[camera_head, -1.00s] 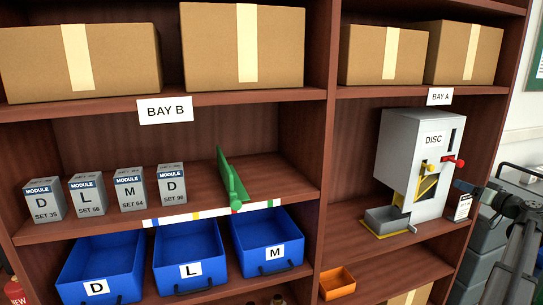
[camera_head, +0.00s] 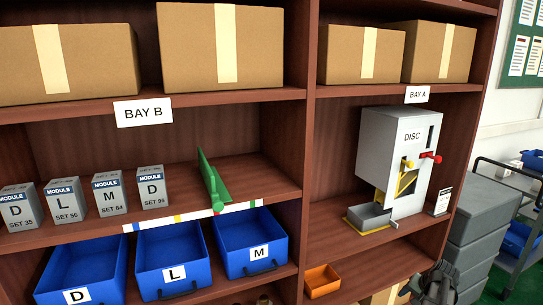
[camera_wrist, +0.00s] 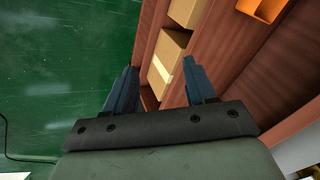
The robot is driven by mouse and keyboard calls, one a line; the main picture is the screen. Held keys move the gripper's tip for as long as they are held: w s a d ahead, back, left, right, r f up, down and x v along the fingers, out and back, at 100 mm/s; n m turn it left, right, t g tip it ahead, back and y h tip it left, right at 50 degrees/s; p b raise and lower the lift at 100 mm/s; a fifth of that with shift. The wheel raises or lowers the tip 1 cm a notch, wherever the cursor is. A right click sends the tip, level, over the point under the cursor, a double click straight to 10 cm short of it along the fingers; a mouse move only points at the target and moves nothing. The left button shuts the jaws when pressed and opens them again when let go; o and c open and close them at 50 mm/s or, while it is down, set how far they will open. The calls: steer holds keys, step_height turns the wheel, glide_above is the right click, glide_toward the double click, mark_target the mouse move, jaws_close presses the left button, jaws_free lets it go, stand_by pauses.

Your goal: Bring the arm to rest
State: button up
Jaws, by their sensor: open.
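My gripper (camera_wrist: 160,92) shows in the wrist view with its two blue-grey fingers apart and nothing between them. It points down past the shelf edge, over a green floor (camera_wrist: 65,65). In the head view, part of my arm (camera_head: 438,284) shows at the bottom edge, right of the shelf unit; the fingers cannot be made out there. The disc machine (camera_head: 400,150) stands on the bay A shelf, with a red knob (camera_head: 431,156) and a grey tray (camera_head: 369,217) at its front. My arm is below the machine and apart from it.
Several module boxes (camera_head: 62,202) and a green divider (camera_head: 213,180) stand on the bay B shelf, above blue bins (camera_head: 170,258). An orange bin (camera_head: 321,281) sits below the machine. Grey crates (camera_head: 480,225) and a cart (camera_head: 510,255) stand right of the shelves.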

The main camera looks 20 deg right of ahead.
steer(key=s+a+f+n+g+y, duration=0.1)
steer(key=s+a+f+n+g, duration=0.15)
steer(key=a+f, duration=0.95)
steer(key=s+a+f+n+g+y, duration=0.15)
steer(key=a+f+g, duration=0.25)
steer(key=a+f, duration=0.9)
steer(key=s+a+f+n+g, duration=0.1)
steer(key=s+a, duration=0.4)
steer(key=a, duration=0.5)
steer(key=s+a+f+n+g+h, duration=0.1)
steer(key=s+a+f+n+g, duration=0.1)
steer(key=a, duration=0.8)
steer(key=s+a+f+n+g+h, duration=0.1)
steer(key=s+a+f+n+g, duration=0.1)
steer(key=s+a+n, duration=0.3)
steer(key=shift+s+a+f+n, duration=0.3)
steer(key=shift+s+a+f, duration=0.6)
steer(key=shift+s+a, duration=1.55)
steer(key=shift+w+a, duration=0.45)
steer(key=shift+c, duration=0.4)
